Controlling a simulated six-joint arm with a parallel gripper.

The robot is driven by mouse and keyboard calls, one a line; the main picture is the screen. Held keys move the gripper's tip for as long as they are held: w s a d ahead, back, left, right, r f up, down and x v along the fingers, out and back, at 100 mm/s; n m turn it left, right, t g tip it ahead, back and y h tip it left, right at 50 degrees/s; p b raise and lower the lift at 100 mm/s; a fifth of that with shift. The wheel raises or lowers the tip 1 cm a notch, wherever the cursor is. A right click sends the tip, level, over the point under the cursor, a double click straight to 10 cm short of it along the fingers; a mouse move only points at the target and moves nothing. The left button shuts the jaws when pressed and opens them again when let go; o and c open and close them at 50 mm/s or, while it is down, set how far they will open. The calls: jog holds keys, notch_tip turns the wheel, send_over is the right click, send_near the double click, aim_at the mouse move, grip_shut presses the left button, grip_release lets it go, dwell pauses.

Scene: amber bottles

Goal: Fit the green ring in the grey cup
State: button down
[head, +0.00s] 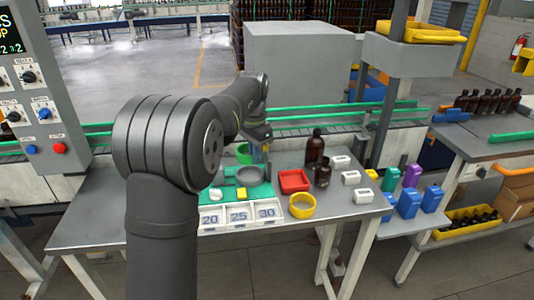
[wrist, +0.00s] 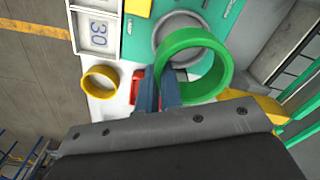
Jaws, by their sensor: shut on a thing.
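The green ring (head: 242,154) is held up in my gripper (head: 261,151), above the back of the green mat (head: 226,194). In the wrist view my gripper (wrist: 158,92) is shut on one side of the green ring (wrist: 222,62), whose wall sits between the fingers. The grey cup (head: 249,176) stands on the green mat, below and nearer than the ring in the head view. In the wrist view the grey cup (wrist: 160,32) shows behind the ring, which covers part of it. The ring is apart from the cup.
A yellow ring (head: 302,212), a red tray (head: 294,189) and amber bottles (head: 315,147) stand to the right of the mat. A white tray marked 20, 25 and 30 (head: 240,222) lies in front. Small white blocks (head: 351,177) sit farther right.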

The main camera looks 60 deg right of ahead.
aim_at(256, 182)
jog(key=shift+f, duration=2.55)
jog(key=shift+f, duration=0.6)
jog(key=c, duration=1.1)
grip_release()
jog(key=shift+r, duration=0.1)
jog(key=shift+r, duration=2.95)
jog(key=shift+f, duration=0.1)
jog(key=shift+f, duration=2.9)
